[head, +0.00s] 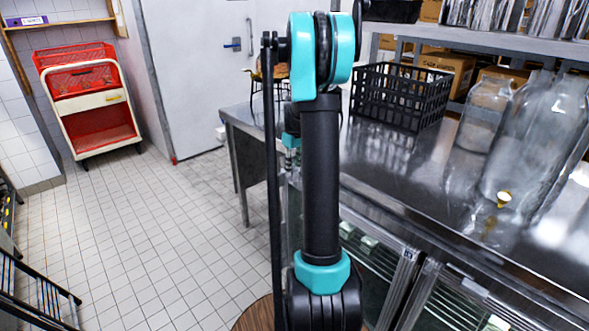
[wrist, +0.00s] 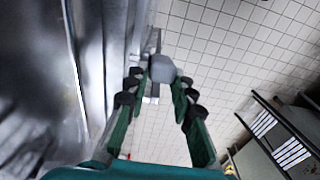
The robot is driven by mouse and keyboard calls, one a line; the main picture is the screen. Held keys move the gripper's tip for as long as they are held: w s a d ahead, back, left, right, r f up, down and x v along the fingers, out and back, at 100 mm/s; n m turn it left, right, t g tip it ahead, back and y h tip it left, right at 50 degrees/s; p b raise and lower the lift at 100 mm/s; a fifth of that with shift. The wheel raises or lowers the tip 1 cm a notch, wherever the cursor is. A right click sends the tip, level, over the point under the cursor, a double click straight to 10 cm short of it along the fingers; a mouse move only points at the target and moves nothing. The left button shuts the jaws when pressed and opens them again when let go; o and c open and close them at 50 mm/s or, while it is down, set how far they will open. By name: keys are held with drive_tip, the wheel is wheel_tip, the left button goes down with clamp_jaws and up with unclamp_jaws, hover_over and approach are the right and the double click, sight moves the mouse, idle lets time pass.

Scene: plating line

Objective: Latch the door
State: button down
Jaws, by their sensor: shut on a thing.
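In the wrist view my gripper (wrist: 160,80) has its green fingers with black joints closed on a small grey knob (wrist: 162,68). The knob sits beside a grey metal upright with a small bracket (wrist: 151,96), which looks like a latch part; whether the latch is engaged cannot be told. A shiny metal panel (wrist: 35,80) fills the left of that view. In the head view my gripper (head: 291,142) is low beside the left end of the steel counter, mostly hidden behind my arm. Glass-fronted doors (head: 395,285) are under the counter.
The steel counter (head: 440,165) holds a black crate (head: 400,95) and glass jars (head: 487,110). A grey room door (head: 195,90) with a blue handle stands at the back. A red and cream cart (head: 93,98) stands at the left. The tiled floor (head: 150,220) is largely clear.

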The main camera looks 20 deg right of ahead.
drive_tip(key=shift+w+a+f+g+h, duration=0.15)
drive_tip(key=shift+w+g+h, duration=0.35)
drive_tip(key=shift+g, duration=0.7)
drive_tip(key=shift+w, duration=0.1)
drive_tip(key=c, duration=1.3)
unclamp_jaws()
drive_tip(key=r, duration=0.4)
drive_tip(key=w+r, duration=0.1)
drive_tip(key=r, duration=0.3)
drive_tip(key=w+r, duration=0.1)
drive_tip(key=r, duration=0.3)
drive_tip(key=shift+a, duration=0.4)
